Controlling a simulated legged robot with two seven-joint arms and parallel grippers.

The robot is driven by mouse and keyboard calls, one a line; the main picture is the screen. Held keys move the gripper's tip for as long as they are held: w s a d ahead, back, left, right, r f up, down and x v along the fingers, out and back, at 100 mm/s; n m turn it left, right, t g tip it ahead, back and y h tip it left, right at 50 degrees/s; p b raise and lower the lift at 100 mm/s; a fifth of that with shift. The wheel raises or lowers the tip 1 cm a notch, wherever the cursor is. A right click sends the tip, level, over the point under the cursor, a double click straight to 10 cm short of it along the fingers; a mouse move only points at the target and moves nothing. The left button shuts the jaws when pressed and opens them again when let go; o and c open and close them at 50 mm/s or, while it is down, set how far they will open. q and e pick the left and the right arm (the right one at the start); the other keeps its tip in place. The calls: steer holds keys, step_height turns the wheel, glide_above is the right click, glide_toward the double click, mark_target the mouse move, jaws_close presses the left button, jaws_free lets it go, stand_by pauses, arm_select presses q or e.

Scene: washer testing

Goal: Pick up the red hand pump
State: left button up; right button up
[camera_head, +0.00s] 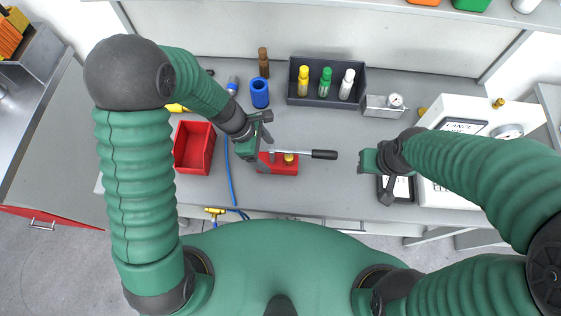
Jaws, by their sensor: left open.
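The red hand pump (283,168) sits on the grey workbench near its front edge, with a black handle (322,154) pointing right and a small yellow part on top. My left gripper (262,145) is at the pump's left end, just above or beside it. Its fingers partly cover that end, and I cannot tell whether they touch it. The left gripper is open. My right gripper (368,162) is to the right of the pump's handle, apart from it, and its finger gap is not clear.
A red bin (194,150) stands left of the pump, with a blue hose (229,170) between. A dark tray (326,100) holds yellow, green and white bottles. A blue cylinder (260,92) stands behind. A white gauge box (447,195) is at right. Bare bench lies behind the pump.

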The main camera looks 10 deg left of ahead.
mark_target(268, 160)
arm_select(q)
steer(key=f, duration=0.4)
steer(key=shift+s+d+f, duration=0.1)
steer(key=shift+d+f, duration=0.1)
steer(key=shift+f, duration=0.2)
steer(key=shift+d+f, duration=0.15)
steer(key=shift+f, duration=0.2)
steer(key=shift+d+f, duration=0.1)
steer(key=shift+d, duration=0.35)
steer(key=shift+c, duration=0.5)
steer(key=c, duration=0.5)
steer(key=shift+a, duration=0.2)
steer(key=c, duration=0.7)
jaws_close()
